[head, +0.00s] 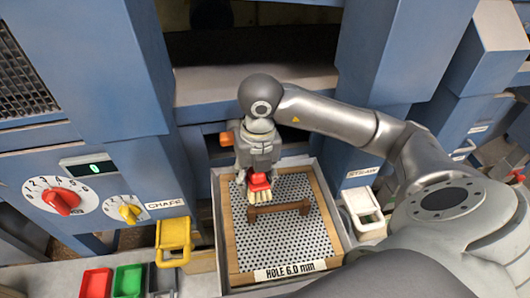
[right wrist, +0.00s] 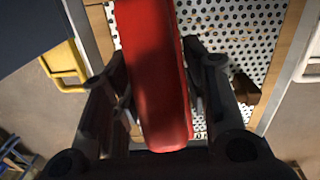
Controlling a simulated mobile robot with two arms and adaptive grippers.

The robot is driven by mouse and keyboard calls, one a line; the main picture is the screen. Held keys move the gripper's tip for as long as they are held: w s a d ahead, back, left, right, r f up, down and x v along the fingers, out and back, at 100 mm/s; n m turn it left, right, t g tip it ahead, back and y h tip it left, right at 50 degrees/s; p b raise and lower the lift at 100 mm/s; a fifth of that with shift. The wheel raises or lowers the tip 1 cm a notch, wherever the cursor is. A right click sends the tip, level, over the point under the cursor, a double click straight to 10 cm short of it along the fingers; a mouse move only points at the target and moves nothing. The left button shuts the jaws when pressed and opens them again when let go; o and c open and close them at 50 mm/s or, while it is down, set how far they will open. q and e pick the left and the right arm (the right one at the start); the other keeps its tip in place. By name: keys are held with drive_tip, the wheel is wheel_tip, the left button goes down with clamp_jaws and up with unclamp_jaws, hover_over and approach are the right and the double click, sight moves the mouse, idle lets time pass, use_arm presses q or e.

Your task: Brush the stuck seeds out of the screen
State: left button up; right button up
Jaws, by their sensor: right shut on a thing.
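The screen (head: 285,243) is a perforated metal plate in a wooden frame, labelled "HOLE 6.0 mm", with a brown bar (head: 290,207) across its middle. It also shows in the right wrist view (right wrist: 240,37). My right gripper (head: 257,176) is over the upper left part of the screen, shut on a brush (head: 258,183) with a red handle and pale bristles pointing down. The red handle fills the middle of the right wrist view (right wrist: 152,70). I cannot tell whether the bristles touch the plate. Stuck seeds cannot be told from the dark holes. My left gripper is not in view.
The screen sits in a grey tray-like surround. A yellow bin (head: 174,243) stands left of it and a white bin (head: 362,207) right of it. Red (head: 96,283) and green (head: 128,280) bins are at lower left. Blue machine panels with dials rise behind.

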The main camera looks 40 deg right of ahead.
drive_tip(key=shift+w+a+r, duration=0.25)
drive_tip(key=shift+w+a, duration=0.45)
drive_tip(key=shift+a, duration=0.25)
drive_tip(key=shift+w+a, duration=0.25)
drive_tip(key=shift+a, duration=0.35)
drive_tip(key=shift+w, duration=0.1)
